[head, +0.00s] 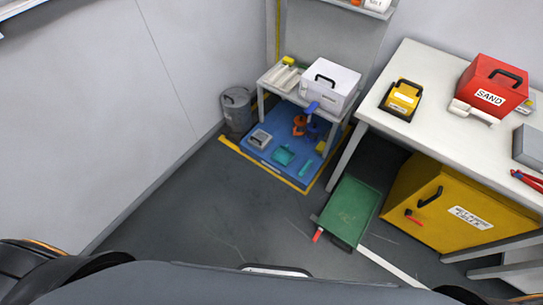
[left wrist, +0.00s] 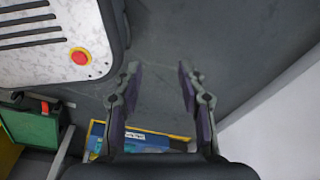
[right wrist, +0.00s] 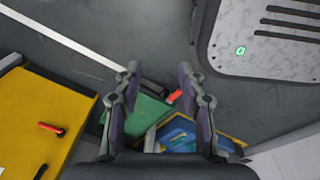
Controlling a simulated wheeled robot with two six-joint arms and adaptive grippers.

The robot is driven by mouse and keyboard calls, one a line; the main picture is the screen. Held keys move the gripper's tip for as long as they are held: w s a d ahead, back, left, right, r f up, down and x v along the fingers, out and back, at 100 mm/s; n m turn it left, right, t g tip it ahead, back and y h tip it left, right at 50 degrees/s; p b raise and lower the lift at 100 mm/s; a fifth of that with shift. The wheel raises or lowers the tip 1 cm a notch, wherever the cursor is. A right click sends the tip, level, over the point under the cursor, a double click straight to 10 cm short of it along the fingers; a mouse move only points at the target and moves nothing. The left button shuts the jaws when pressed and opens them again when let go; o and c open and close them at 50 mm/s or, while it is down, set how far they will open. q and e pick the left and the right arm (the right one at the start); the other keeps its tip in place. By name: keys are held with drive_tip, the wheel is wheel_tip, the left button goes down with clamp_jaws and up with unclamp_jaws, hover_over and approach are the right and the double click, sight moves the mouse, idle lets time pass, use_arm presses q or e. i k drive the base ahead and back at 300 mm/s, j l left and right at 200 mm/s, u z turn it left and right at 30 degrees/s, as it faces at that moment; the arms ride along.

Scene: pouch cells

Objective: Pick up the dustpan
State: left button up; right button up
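A teal dustpan-like piece (head: 284,155) lies on a blue mat (head: 259,154) on the floor, below a small white shelf. A narrower teal piece (head: 305,168) lies to its right; I cannot tell what it is. My left gripper (left wrist: 159,70) is open and empty, with bare floor between its fingers. My right gripper (right wrist: 159,72) is open and empty above the floor. Neither gripper shows in the head view. The blue mat area shows partly behind the fingers in both wrist views, but the dustpan is not clear there.
A grey bin (head: 237,108) stands left of the shelf (head: 268,82), which bears a white box (head: 330,84). A green cart-like object (head: 350,208) with a red-tipped handle lies right of the mat. A yellow cabinet (head: 450,205) stands under the white table (head: 410,62). The floor in front is clear.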

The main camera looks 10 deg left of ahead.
sight(283, 155)
drive_tip(key=i+j+z, duration=0.3)
drive_tip(key=i+j, duration=0.15)
drive_tip(key=j, duration=0.2)
drive_tip(key=i+j+z, duration=0.15)
drive_tip(key=j, duration=0.2)
drive_tip(key=i+j+z, duration=0.15)
drive_tip(key=j, duration=0.25)
drive_tip(key=i+j+z, duration=0.15)
drive_tip(key=j, duration=0.25)
drive_tip(key=i+j+z, duration=0.1)
drive_tip(key=j, duration=0.3)
drive_tip(key=i+j+z, duration=0.15)
drive_tip(key=j, duration=0.3)
